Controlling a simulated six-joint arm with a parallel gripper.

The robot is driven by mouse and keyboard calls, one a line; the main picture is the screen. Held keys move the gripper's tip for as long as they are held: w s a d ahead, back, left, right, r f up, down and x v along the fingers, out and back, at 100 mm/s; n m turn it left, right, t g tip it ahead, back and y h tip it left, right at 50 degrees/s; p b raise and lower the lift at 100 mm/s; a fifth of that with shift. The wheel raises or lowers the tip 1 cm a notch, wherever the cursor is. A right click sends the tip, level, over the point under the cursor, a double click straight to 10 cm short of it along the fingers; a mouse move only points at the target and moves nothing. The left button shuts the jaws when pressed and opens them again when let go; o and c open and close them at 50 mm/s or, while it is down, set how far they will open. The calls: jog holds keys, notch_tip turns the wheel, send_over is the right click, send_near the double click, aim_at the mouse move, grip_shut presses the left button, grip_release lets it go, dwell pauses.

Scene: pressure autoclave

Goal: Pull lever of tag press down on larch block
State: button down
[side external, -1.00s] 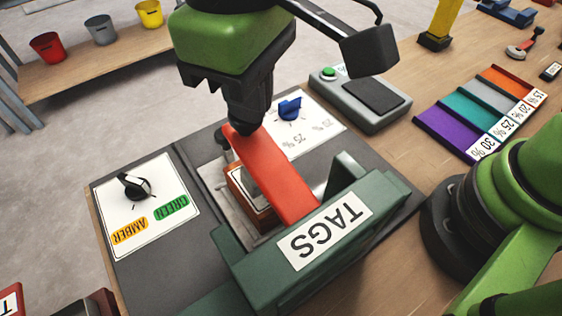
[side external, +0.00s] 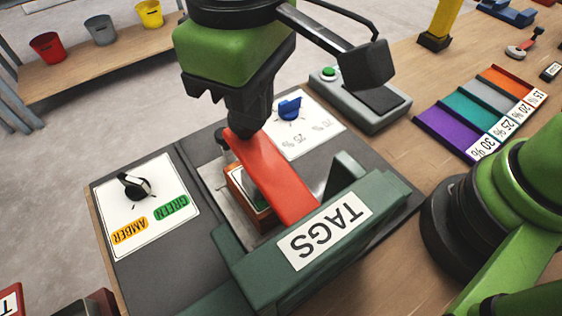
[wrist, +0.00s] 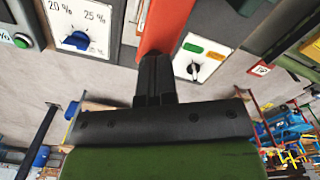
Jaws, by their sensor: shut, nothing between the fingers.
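The red lever (side external: 272,178) of the tag press (side external: 300,250) slopes from the green TAGS housing toward my gripper (side external: 247,132). My gripper is shut and empty, with its fingertips against the lever's free end from above; the exact contact is hidden. In the wrist view, the lever (wrist: 167,22) runs up from the shut fingers (wrist: 154,65). The larch block (side external: 238,190) is orange-brown and sits in the press under the lever. A green patch with a pale border shows on its top; the lever covers the rest.
A panel with a black knob (side external: 136,188) and AMBER and GREEN labels lies left. A blue knob (side external: 289,108) is on the percent panel behind. A grey device with a green button (side external: 329,73) and coloured percent trays (side external: 460,130) stand right.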

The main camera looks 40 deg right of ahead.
jog(key=shift+r, duration=3.45)
jog(key=shift+d, duration=0.1)
jog(key=s+d+r+m+t+y, duration=0.1)
jog(key=s+d+r+m+t, duration=0.15)
jog(key=d, duration=0.65)
jog(key=s+d+r+m+t+y, duration=0.2)
jog(key=d+r+m, duration=0.2)
jog(key=d, duration=0.5)
jog(key=s+d+f+m+t+h, duration=0.1)
jog(key=s+d+f+m+t, duration=0.1)
jog(key=s+d+m, duration=0.1)
jog(key=shift+s+d+t, duration=0.35)
jog(key=shift+s+d, duration=0.2)
jog(key=shift+s, duration=0.3)
jog(key=shift+f+m, duration=0.1)
jog(key=shift+m, duration=0.15)
